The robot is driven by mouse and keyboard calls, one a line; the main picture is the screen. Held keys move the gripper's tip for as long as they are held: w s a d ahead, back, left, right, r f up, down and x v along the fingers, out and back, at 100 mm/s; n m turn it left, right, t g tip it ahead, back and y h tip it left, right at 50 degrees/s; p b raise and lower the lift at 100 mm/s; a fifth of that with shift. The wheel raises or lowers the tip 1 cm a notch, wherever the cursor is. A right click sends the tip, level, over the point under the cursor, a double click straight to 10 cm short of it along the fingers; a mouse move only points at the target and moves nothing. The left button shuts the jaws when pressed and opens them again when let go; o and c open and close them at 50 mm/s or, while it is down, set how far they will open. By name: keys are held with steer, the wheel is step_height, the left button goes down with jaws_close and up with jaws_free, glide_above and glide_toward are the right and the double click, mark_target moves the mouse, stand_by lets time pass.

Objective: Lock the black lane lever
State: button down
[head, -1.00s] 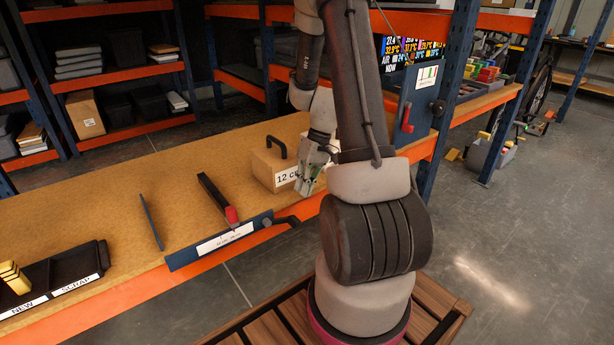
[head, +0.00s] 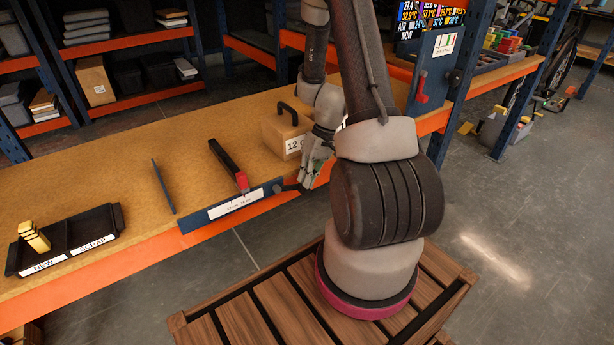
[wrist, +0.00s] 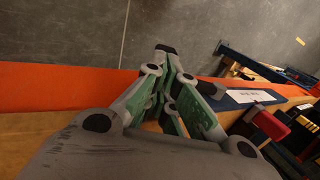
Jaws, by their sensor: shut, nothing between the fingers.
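The black lane lever (head: 288,187) sits at the right end of a blue plate (head: 193,223) with a white label on the bench's front edge. It points right, roughly along the edge. My gripper (head: 303,185) is shut and empty at the lever's outer end; the head view does not settle whether they touch. The fingers and wrist hide most of the lever there.
A black bar with a red end (head: 228,165) lies behind the plate. A box with a black handle (head: 275,132) stands close behind my gripper. A black two-part tray (head: 120,216) is at left. A red lever (head: 421,88) hangs on a blue panel at right.

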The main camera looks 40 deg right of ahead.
step_height(320, 180, down, 2)
steer(key=shift+f+y, duration=0.25)
steer(key=shift+y, duration=0.95)
steer(key=shift+a+f, duration=0.2)
steer(key=shift+f, duration=0.25)
steer(key=shift+r, duration=0.15)
steer(key=shift+r, duration=0.7)
steer(key=shift+w+d+r, duration=0.1)
steer(key=shift+d+r, duration=0.1)
steer(key=shift+r, duration=0.05)
steer(key=d+v, duration=0.1)
steer(key=v, duration=1.2)
steer(key=shift+d+f, duration=0.15)
steer(key=shift+f, duration=0.1)
